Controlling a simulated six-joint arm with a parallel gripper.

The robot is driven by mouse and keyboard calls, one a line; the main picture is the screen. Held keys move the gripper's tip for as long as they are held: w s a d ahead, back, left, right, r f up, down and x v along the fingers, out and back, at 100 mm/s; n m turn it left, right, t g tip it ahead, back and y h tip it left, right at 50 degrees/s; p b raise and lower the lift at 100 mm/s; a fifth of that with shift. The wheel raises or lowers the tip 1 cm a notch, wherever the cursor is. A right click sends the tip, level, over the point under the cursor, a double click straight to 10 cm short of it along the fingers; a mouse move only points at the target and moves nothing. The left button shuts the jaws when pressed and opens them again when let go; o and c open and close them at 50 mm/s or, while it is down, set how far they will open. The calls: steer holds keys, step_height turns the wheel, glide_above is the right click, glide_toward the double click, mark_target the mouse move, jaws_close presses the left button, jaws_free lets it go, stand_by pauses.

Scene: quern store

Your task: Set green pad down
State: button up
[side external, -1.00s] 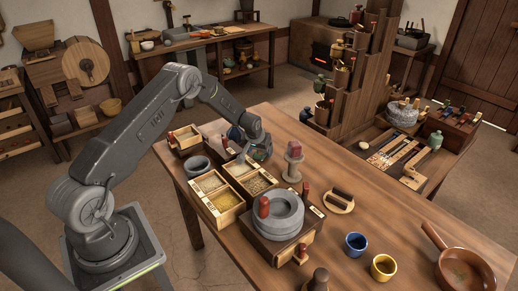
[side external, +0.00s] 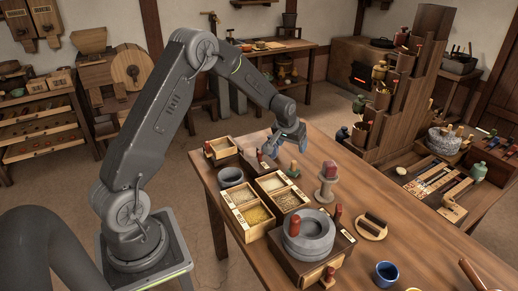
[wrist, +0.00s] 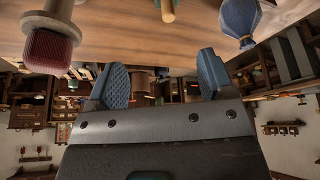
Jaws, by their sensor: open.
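My gripper (side external: 290,146) is above the far part of the table in the side view, beyond the grain boxes. In the wrist view its two blue-grey ribbed fingers (wrist: 161,72) stand well apart with nothing between them. A grey stand with a dark red block (side external: 329,170) is to the right of the gripper; the block also shows at the upper left of the wrist view (wrist: 50,50). A blue tied sack (wrist: 240,18) is at the upper right there.
Open grain boxes (side external: 247,212) and a grey bowl (side external: 231,176) stand on the near left of the table. A stone quern (side external: 308,233) with a red handle stands in front. A tall stepped wooden rack (side external: 410,95) rises behind. Bare tabletop (side external: 425,235) lies to the right.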

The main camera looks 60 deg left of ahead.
steer(key=s+d+r+m+t, duration=0.1)
steer(key=s+d+r, duration=0.5)
steer(key=r, duration=0.2)
steer(key=s+d+r+m, duration=0.2)
steer(key=s+d+r, duration=0.45)
steer(key=r, duration=0.25)
steer(key=s+d+r+m+h, duration=0.1)
steer(key=s+d, duration=0.3)
steer(key=s, duration=0.5)
steer(key=s+d+r+m+h, duration=0.1)
steer(key=s+d, duration=0.3)
steer(key=s, duration=0.5)
steer(key=shift+s+d+r+m+t, duration=0.25)
steer(key=shift+s+r+m+t, duration=0.05)
steer(key=shift+s+r, duration=0.15)
